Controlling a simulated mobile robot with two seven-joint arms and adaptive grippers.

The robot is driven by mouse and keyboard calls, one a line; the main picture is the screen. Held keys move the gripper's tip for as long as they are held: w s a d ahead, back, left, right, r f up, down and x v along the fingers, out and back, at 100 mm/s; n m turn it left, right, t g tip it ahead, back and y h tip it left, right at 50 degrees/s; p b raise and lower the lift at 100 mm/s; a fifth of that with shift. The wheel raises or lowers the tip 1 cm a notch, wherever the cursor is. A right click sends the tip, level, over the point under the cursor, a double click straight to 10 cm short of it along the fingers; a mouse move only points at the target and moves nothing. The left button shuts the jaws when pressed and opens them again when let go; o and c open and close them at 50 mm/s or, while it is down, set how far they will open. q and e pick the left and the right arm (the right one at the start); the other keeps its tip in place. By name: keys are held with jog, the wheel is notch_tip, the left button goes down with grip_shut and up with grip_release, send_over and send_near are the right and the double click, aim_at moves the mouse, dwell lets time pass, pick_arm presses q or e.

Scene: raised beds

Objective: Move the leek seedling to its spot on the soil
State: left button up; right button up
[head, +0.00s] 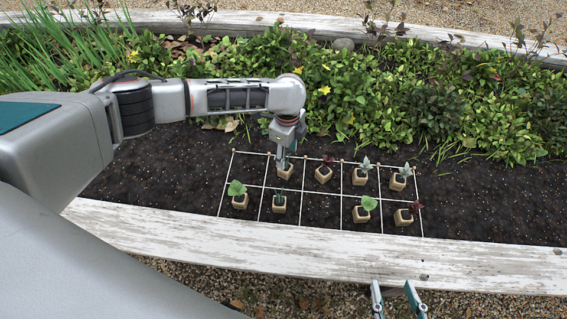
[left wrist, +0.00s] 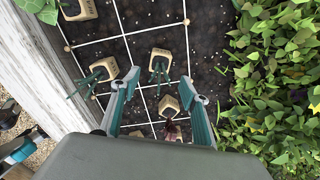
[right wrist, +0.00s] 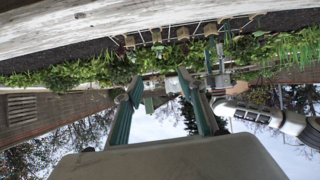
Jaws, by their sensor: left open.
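Two potted seedlings have similar narrow blue-green leaves, and I cannot tell which is the leek. One pot (head: 285,171) is in the grid's back row, second column from the left; it also shows in the left wrist view (left wrist: 161,56). The other pot (head: 279,205) is in front of it, and in the left wrist view (left wrist: 105,67) it lies left of my fingers. My left gripper (head: 284,150) is open, pointing down above the back one, its fingers apart and empty. My right gripper (head: 394,290) is open and empty in front of the wooden edging.
A white string grid (head: 341,190) on dark soil holds several other potted seedlings. The back-left cell (head: 246,168) and front-middle cell (head: 320,209) are bare. Dense leafy plants (head: 420,110) stand behind. A weathered wooden edging (head: 250,240) runs along the front.

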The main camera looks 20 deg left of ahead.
pick_arm(q)
notch_tip(320, 180, up, 3)
jog(key=shift+s+r+p, duration=0.1)
jog(key=shift+p, duration=0.35)
pick_arm(e)
jog(key=shift+s+d+f+g, duration=0.3)
jog(key=shift+s+d+f, duration=0.45)
jog(key=shift+f, duration=0.15)
jog(key=shift+w+a+r, duration=0.15)
jog(key=shift+w, duration=0.05)
